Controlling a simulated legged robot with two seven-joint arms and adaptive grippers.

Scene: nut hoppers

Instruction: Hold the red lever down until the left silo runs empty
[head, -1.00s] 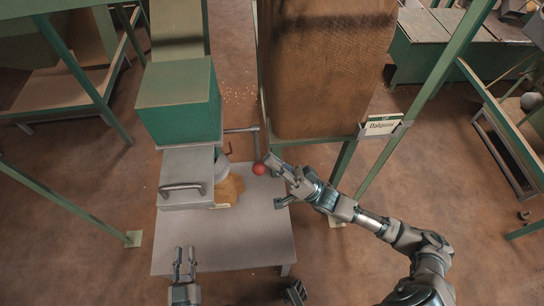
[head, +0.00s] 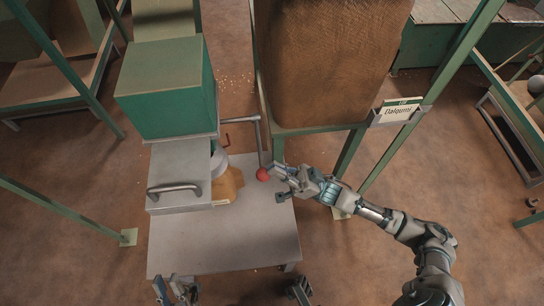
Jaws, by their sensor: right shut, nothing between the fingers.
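The red ball knob (head: 262,174) sits at the lower end of a grey bent lever rod (head: 258,140), to the right of the machine. My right gripper (head: 274,177) is shut and empty, its fingertips against or right beside the knob's right side; I cannot tell contact for sure. My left gripper (head: 171,287) is low at the bottom edge, away from the lever, its two fingers apart and empty. A green box hopper (head: 165,90) stands on the grey machine at left. A tall brown silo (head: 330,60) stands right of it; its contents are hidden.
A grey table (head: 225,245) carries the machine, with a handled drawer front (head: 178,195) and a brown heap or bag (head: 229,185). A sign (head: 400,110) hangs on the green frame (head: 440,85). Small crumbs lie on the floor behind.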

